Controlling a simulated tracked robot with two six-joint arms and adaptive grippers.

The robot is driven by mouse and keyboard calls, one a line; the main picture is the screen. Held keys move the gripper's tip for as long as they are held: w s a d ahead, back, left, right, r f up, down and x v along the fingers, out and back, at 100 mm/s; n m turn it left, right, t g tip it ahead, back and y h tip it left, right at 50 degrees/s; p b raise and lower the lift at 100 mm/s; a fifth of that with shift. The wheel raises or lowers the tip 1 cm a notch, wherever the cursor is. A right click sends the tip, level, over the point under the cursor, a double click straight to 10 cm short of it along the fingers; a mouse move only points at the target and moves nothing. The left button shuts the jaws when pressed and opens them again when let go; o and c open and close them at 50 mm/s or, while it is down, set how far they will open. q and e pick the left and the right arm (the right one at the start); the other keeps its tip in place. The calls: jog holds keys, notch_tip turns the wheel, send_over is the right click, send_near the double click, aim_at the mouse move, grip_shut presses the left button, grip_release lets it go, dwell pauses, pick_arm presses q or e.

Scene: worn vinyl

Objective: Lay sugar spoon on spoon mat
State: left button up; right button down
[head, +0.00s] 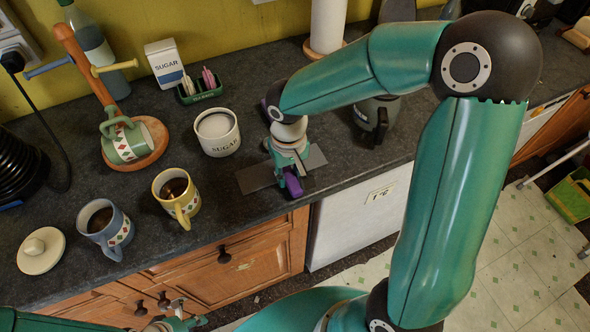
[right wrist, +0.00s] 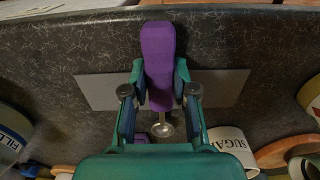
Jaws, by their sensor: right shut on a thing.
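The sugar spoon (right wrist: 158,55) has a purple handle and a metal bowl in the right wrist view. My right gripper (right wrist: 159,85) is shut on the handle, with a finger on each side. The spoon mat (right wrist: 222,88) is a flat grey strip on the dark worktop, behind the spoon in that view. In the head view the spoon mat (head: 256,178) shows on both sides of my right gripper (head: 290,172), which covers its middle. I cannot tell whether the spoon touches the mat. My left gripper (head: 172,314) is low at the bottom edge, its opening unclear.
The sugar pot (head: 222,142) stands open left of the mat. A yellow mug (head: 176,203) and a blue mug (head: 103,228) hold dark drink. A lid (head: 40,251) lies far left. A mug tree (head: 88,70), sugar box (head: 163,62) and grey jug (head: 374,116) stand further back.

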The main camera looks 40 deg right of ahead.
jog(key=c, duration=0.8)
grip_release()
jog(key=shift+r, duration=0.1)
notch_tip(320, 180, up, 12)
jog(key=shift+f, duration=0.1)
